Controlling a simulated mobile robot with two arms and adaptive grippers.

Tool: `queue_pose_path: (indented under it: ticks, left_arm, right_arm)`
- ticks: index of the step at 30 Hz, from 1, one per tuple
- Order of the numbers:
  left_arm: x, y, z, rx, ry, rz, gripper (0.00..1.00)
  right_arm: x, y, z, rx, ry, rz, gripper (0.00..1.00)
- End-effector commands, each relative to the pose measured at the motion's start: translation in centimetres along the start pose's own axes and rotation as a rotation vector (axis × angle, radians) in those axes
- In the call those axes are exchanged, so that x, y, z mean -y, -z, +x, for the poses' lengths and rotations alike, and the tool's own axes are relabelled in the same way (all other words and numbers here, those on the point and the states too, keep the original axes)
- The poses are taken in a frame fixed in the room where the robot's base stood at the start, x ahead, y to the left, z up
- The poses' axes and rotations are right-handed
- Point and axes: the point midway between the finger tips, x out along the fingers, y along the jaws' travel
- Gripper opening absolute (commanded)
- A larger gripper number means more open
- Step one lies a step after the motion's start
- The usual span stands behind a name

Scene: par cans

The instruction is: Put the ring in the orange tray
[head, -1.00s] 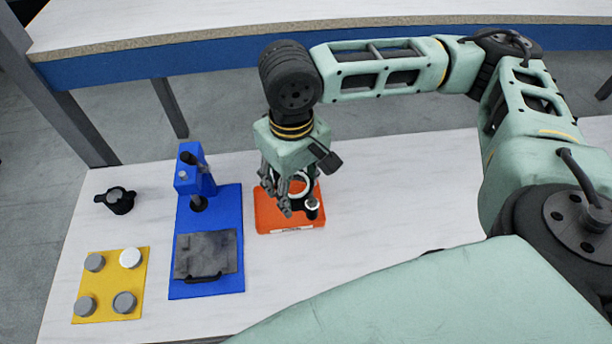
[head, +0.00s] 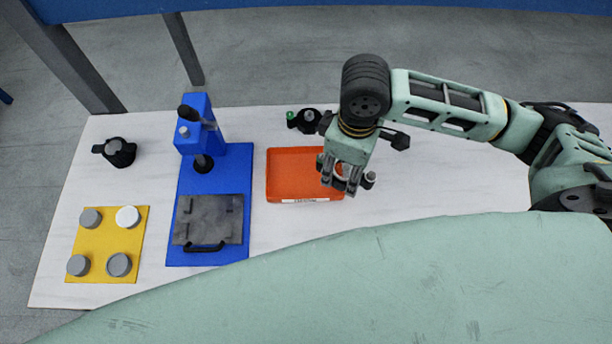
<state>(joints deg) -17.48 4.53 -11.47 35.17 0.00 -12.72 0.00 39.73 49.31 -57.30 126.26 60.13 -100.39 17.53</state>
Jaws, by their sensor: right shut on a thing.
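The orange tray (head: 290,174) lies flat on the white table, right of the blue press; its visible floor is bare. My right gripper (head: 342,181) points down over the tray's right edge, hiding that part of the rim. It is shut on the pale ring (head: 341,171), which shows only partly between the fingers. The gripper seems to be above the table, but its exact height cannot be told. A small dark piece with a grey top (head: 369,180) shows just right of the fingers. My left gripper is not in view.
A blue press (head: 212,160) with a grey plate stands left of the tray. A yellow mat (head: 108,231) with several round pieces and a black holder (head: 117,152) are further left. A black part with a green end (head: 304,120) lies behind the tray. Table right of the gripper looks clear.

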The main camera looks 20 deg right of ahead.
Motion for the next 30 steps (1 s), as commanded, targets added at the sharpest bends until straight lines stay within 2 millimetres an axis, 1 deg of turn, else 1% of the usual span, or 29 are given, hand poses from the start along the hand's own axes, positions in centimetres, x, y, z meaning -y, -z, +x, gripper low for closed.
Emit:
queue_pose_path:
  ticks: [1,4,7,11,18,21,25,28,30]
  left_arm:
    - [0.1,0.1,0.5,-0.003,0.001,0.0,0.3]
    - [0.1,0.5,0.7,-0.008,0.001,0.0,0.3]
    - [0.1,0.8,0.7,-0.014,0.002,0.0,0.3]
    - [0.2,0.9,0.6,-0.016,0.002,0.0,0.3]
    - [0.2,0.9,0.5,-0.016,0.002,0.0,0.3]
    - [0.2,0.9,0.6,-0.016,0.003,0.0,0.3]
    - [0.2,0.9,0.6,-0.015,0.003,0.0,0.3]
    - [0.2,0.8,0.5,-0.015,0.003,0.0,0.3]
    - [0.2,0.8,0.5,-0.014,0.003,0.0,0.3]
  right_arm:
    - [0.1,-0.3,0.9,0.001,0.002,-0.023,0.28]
    - [0.0,-0.4,1.6,-0.001,0.0,-0.057,0.28]
    - [-0.1,0.2,2.2,-0.003,0.0,-0.07,0.28]
    - [-0.7,2.4,3.5,-0.003,0.0,-0.072,0.28]
    - [-1.9,7.7,6.6,-0.003,-0.001,-0.071,0.28]
    - [-2.3,9.3,7.7,-0.002,0.0,-0.07,0.28]
    - [-2.6,10.5,8.5,-0.002,-0.002,-0.071,0.28]
    - [-2.7,10.8,9.0,0.0,-0.002,-0.071,0.28]
    - [-2.7,10.7,9.9,0.002,-0.001,-0.071,0.28]
